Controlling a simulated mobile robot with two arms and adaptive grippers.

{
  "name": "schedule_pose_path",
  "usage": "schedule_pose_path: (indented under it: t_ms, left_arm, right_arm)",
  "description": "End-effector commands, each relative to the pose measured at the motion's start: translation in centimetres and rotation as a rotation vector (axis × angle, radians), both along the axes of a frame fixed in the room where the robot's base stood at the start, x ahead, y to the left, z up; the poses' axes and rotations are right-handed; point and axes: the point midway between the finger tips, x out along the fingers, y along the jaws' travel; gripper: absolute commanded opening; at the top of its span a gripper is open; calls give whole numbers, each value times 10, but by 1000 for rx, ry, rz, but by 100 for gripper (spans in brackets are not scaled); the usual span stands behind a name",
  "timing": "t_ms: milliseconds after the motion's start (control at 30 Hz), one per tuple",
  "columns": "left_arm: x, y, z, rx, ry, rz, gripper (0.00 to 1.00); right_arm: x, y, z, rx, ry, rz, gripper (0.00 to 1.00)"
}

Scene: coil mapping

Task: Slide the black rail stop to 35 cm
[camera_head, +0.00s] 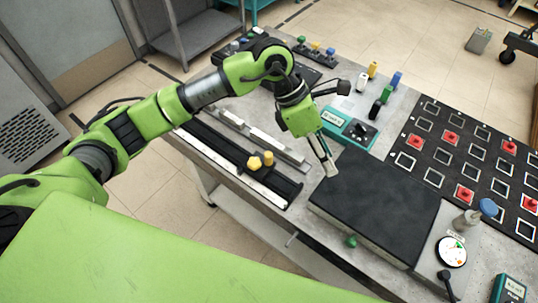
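A black rail (222,147) with a pale scale strip (232,170) along its front side lies on the left part of the grey bench. Two yellow knobs (261,160) sit close together toward its near right end. The black stop cannot be told apart from the dark rail beneath them, and the scale's numbers are too small to read. My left gripper (328,167) points down, to the right of the rail and knobs and apart from them, near the dark pad's far left corner. Its fingers look narrow from here, with nothing visible between them. My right gripper is out of view.
A grey slotted bar (262,136) lies behind the rail. A dark flat pad (375,207) fills the bench's middle. A teal box (350,128), coloured pegs (375,110), a black board with red pieces (470,165) and a round dial (451,251) stand to the right.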

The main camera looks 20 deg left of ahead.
Motion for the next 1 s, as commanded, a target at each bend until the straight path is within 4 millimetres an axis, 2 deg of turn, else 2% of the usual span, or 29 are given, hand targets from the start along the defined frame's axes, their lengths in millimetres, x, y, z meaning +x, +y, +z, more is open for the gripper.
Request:
schedule_pose_path:
  t_ms: [33,100,200,300,433,567,1000]
  left_arm:
    - [15,33,-4,132,-34,-1,34]
    - [29,74,-7,291,-61,3,34]
    - [43,118,-4,453,-81,18,34]
    - [49,142,0,540,-87,31,34]
    - [50,151,-4,571,-85,34,34]
    - [49,150,-21,568,-82,34,34]
    - [47,149,-110,565,-81,33,34]
  right_arm:
    - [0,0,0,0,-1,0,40]
    - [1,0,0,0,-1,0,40]
    - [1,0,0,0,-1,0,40]
    - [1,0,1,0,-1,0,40]
    - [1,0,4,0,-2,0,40]
    - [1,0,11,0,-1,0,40]
    - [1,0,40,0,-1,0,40]
